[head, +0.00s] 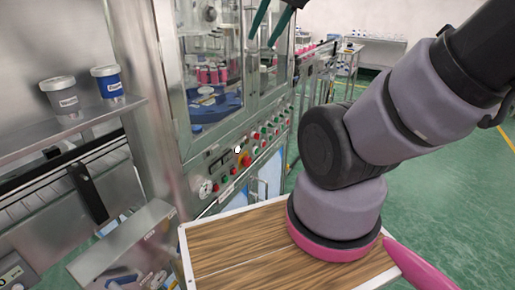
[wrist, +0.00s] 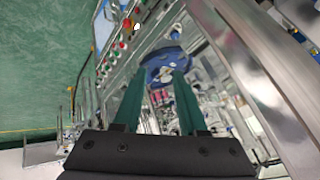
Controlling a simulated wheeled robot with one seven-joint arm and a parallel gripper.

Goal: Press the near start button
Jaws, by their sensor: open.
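The control panel (head: 258,141) runs along the front of the machine in the head view, below the glass. At its near end are a round gauge (head: 205,189), a red button (head: 216,187) and a green button (head: 225,179). A larger red-and-yellow knob (head: 245,160) and several red and green buttons lie further along. I cannot tell which one is the near start button. My gripper (head: 268,43) shows two separated green fingers above the panel, in front of the glass, touching no button. In the wrist view, my gripper (wrist: 155,75) is open and empty; the panel's buttons (wrist: 125,38) are at upper left.
Behind the glass is a blue turntable (head: 215,105) with pink cans (head: 212,75). A shelf (head: 75,128) with two tubs stands at left. A wood-topped surface (head: 225,250) lies below the panel. Green floor is clear at right.

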